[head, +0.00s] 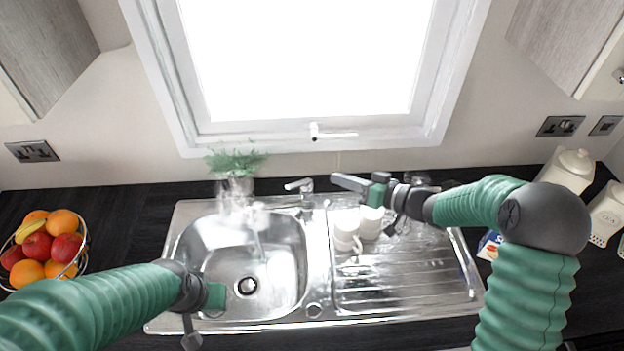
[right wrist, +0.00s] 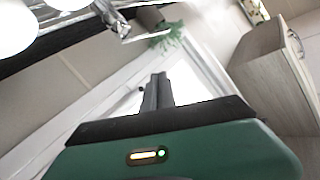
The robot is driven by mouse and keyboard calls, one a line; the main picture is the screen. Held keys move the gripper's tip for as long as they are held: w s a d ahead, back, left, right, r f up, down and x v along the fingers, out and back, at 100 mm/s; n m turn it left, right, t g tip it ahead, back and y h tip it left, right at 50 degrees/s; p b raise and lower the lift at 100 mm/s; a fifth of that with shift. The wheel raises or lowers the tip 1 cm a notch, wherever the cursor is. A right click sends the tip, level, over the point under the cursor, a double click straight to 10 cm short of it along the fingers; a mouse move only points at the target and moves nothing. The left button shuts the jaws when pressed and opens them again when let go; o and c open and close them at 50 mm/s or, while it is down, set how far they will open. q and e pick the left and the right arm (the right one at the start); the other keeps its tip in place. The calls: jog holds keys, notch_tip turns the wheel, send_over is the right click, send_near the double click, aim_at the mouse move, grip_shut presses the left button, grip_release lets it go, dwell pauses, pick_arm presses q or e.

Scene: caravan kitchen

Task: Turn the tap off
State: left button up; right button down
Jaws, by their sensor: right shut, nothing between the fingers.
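The chrome tap (head: 304,187) stands at the back rim of the sink (head: 180,235), below the window. A pale streak, which looks like running water (head: 259,246), shows over the basin. My right gripper (head: 338,180) is shut and empty, just right of the tap and pointing left towards it, with a small gap between. In the right wrist view the closed fingers (right wrist: 158,90) show at the middle, and the tap (right wrist: 113,18) is at the top. My left gripper (head: 212,296) is low over the basin's left front; its fingers are hard to make out.
White mugs (head: 346,228) stand on the drainer (head: 410,285) below my right gripper, with glassware behind. A plant (head: 236,162) stands left of the tap. A fruit basket (head: 84,262) is at far left, white canisters (head: 566,172) at far right. The window (head: 300,140) is behind.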

jog(key=p, duration=0.2)
send_over(299, 184)
jog(key=v, duration=0.2)
notch_tip(299, 184, down, 2)
pick_arm(q)
jog(key=f+b, duration=0.1)
jog(key=b, duration=0.1)
jog(key=a+f+b, duration=0.1)
jog(key=b, duration=0.1)
jog(key=shift+s+f, duration=0.1)
jog(key=shift+s, duration=0.05)
pick_arm(e)
notch_tip(299, 184, down, 7)
jog(key=s+a+n+h, duration=0.1)
jog(key=s+a+n, duration=0.1)
jog(key=s+n, duration=0.1)
jog(key=shift+a+t, duration=0.15)
jog(key=shift+t, duration=0.15)
